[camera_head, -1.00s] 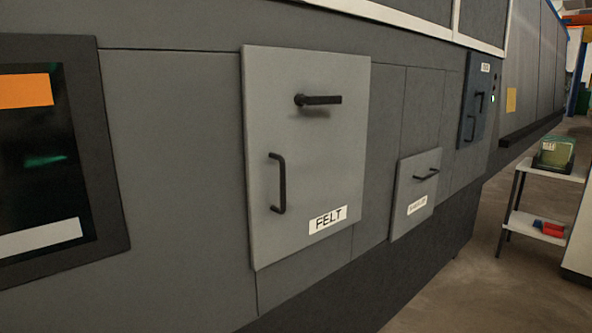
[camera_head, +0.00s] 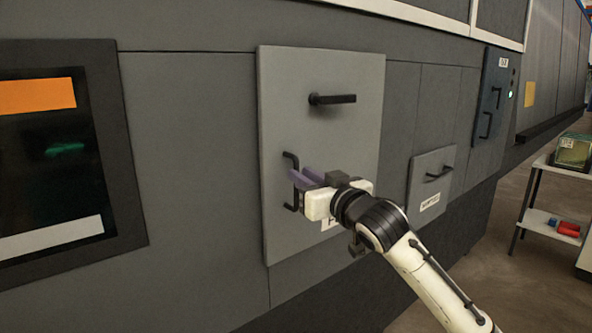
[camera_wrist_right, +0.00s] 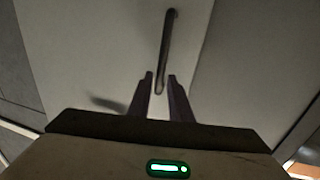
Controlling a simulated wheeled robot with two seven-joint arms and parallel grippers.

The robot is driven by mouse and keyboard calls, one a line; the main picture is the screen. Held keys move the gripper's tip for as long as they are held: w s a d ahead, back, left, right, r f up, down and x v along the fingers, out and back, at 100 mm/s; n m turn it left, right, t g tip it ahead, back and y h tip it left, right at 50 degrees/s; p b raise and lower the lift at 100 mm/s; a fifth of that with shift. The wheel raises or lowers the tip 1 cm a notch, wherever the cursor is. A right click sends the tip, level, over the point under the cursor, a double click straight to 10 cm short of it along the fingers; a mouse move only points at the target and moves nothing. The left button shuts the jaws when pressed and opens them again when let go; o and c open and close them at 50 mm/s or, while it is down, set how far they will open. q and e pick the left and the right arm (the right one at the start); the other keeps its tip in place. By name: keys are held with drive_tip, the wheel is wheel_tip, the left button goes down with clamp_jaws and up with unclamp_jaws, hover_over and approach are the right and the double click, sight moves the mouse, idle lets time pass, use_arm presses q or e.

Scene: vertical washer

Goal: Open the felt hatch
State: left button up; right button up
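The felt hatch (camera_head: 350,130) is a light grey panel on the dark grey machine wall, and it looks closed. A black lever handle (camera_head: 332,99) lies level near its top. A vertical black pull handle (camera_head: 290,160) is at its lower left. My right gripper (camera_head: 298,176) is in front of the pull handle. Contact cannot be told. The gripper hides most of the FELT label. My left gripper is not in view.
A dark screen (camera_head: 60,150) is on the wall at left. A smaller hatch (camera_head: 425,185) with its own handle is to the right, and a dark blue panel (camera_head: 490,95) is beyond it. A small shelf (camera_head: 545,220) stands at far right on open floor.

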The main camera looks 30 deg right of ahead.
sight(297, 205)
drive_tip(key=shift+w+d, duration=0.2)
drive_tip(key=shift+w, duration=1.7)
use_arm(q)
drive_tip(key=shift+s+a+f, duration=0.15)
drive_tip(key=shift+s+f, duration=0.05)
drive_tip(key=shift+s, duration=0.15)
use_arm(e)
clamp_jaws()
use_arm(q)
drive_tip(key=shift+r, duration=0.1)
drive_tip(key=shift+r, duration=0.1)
use_arm(e)
drive_tip(key=shift+s, duration=0.15)
